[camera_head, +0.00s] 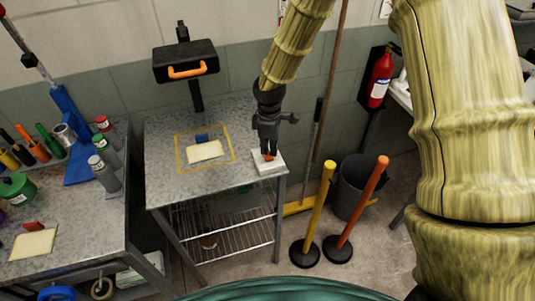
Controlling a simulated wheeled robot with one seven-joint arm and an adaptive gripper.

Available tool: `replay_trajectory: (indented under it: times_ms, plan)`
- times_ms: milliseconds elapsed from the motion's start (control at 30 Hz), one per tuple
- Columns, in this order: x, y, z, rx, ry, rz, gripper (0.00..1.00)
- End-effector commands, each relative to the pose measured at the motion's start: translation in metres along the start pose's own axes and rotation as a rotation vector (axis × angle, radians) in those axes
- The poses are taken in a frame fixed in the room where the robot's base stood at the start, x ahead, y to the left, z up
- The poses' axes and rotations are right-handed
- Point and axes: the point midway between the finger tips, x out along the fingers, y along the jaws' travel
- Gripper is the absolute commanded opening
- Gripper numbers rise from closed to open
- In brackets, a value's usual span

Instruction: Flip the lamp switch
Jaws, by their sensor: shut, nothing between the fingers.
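A white switch box (270,167) sits at the right end of the grey speckled table (160,135). It has a small orange-red rocker (268,155) on its top, partly hidden by my fingers. My gripper (268,150) points down over the box with its fingers shut and empty. Its fingertips are at or just above the rocker; I cannot tell whether they touch it. A black lamp head (185,62) with an orange handle stands on a post behind the table. Whether it is lit is not clear.
A yellow outlined square (181,165) on the table holds a cream pad (205,151) and a small blue block (201,138). A left bench (75,215) carries bottles and tools. Yellow (320,210) and orange (363,205) posts, a grey bin (354,185) and a fire extinguisher (380,78) stand right.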

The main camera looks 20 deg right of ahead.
Motion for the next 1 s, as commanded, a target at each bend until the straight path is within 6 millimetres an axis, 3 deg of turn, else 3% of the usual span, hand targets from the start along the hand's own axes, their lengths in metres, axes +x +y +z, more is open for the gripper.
replay_trajectory:
  times_ms: [1000]
  plan:
    - [0.006,0.0001,-0.0001,0.0,0.0,0.0,0.0]
